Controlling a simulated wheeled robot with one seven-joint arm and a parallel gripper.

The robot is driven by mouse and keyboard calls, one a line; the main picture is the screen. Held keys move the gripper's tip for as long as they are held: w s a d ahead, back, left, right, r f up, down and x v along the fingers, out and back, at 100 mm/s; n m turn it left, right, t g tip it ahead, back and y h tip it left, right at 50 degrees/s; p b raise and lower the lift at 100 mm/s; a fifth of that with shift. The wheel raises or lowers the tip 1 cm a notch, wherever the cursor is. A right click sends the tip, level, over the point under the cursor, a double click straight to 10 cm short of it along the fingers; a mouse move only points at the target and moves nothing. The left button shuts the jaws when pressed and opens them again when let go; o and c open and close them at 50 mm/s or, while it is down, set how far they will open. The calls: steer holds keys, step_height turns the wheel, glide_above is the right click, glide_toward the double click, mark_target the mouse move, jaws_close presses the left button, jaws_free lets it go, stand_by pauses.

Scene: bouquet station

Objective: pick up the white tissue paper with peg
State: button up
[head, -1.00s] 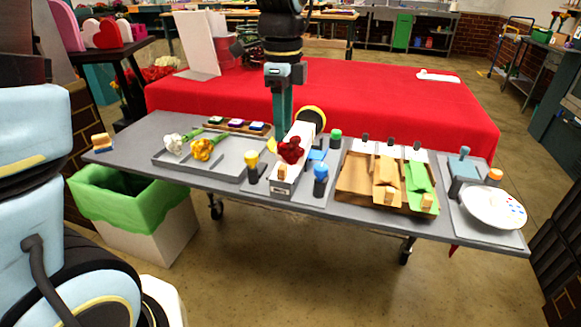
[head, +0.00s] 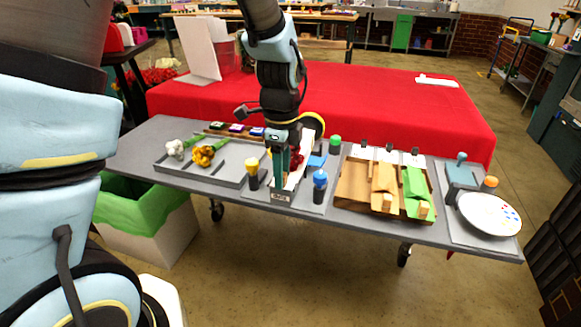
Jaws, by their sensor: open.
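The white tissue paper (head: 293,181) lies in a narrow grey holder (head: 283,198) at the middle of the table. A red flower (head: 300,158) lies on it, partly hidden. My gripper (head: 281,180) points down over the near end of the paper, its teal fingers in front of it. The gripper is open, though the gap between its fingers hardly shows from here. The wooden peg is hidden behind the fingers. I cannot tell whether the fingers touch the paper or the peg.
A yellow-topped post (head: 252,172) and a blue-topped post (head: 320,183) stand close on either side. A wooden tray (head: 349,187) with brown and green papers is at right, beside a white plate (head: 489,214). A grey tray (head: 222,176) with flowers is at left.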

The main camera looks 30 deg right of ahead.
jaws_close()
stand_by(1.4)
